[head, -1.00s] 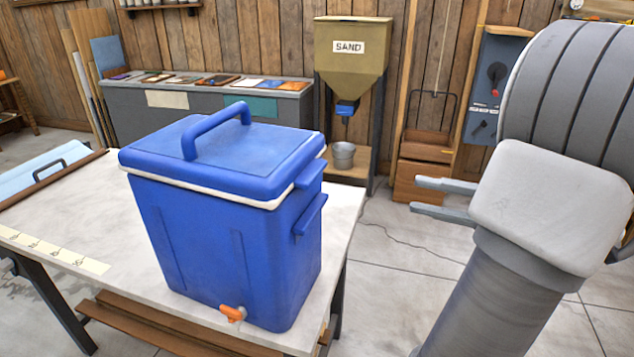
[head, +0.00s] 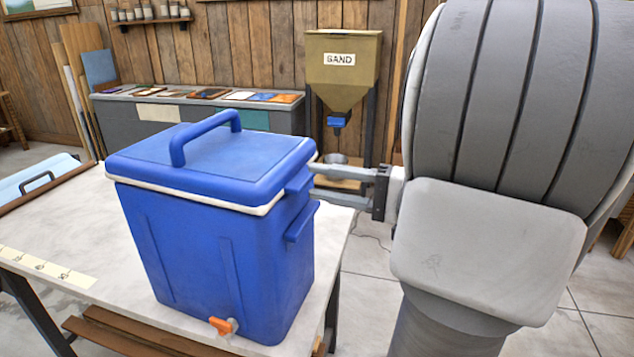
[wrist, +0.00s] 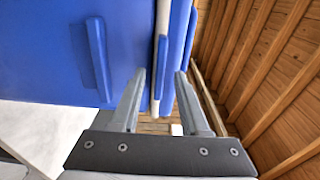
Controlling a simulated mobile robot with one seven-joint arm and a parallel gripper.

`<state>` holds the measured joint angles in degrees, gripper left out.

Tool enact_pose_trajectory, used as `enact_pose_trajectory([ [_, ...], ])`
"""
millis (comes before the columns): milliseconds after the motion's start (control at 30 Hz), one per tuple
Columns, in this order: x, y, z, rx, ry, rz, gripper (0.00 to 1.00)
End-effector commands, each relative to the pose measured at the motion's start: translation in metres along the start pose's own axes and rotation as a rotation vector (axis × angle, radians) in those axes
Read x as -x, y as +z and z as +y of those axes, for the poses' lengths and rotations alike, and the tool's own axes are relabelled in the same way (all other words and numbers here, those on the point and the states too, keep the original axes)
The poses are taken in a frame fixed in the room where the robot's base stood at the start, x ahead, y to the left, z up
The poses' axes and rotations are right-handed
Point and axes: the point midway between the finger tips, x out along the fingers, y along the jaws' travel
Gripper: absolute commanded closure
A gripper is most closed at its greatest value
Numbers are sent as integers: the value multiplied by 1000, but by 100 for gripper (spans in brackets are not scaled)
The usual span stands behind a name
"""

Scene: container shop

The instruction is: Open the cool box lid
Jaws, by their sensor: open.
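The blue cool box (head: 215,255) stands upright on the white table, with an orange tap (head: 223,326) low on its front. Its blue lid (head: 210,160) is shut, with a raised loop handle (head: 205,137) on top and a pale seam below. A lid tab (head: 298,182) juts from the right side above a body ledge (head: 302,222). My gripper (head: 318,180) is level with the lid's right edge, its fingers pointing left. In the wrist view, the open fingers (wrist: 157,85) straddle the pale seam (wrist: 160,60) and the lid's edge; contact cannot be told.
The white table (head: 70,225) has a numbered paper strip on its left. A light blue panel with a dark handle (head: 37,182) lies at the far left. The sand hopper (head: 340,65) and a grey bench stand behind.

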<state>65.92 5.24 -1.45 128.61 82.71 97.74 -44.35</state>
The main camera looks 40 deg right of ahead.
Motion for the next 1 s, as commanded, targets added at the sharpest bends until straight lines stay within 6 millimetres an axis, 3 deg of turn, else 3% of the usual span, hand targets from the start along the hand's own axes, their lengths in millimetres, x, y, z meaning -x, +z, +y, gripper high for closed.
enact_pose_trajectory([
  [167,-14,0,0,0,0,0,55],
  [467,-16,0,0,0,0,1,55],
  [733,-16,0,0,0,0,1,100],
  [1000,-16,0,0,0,0,1,100],
])
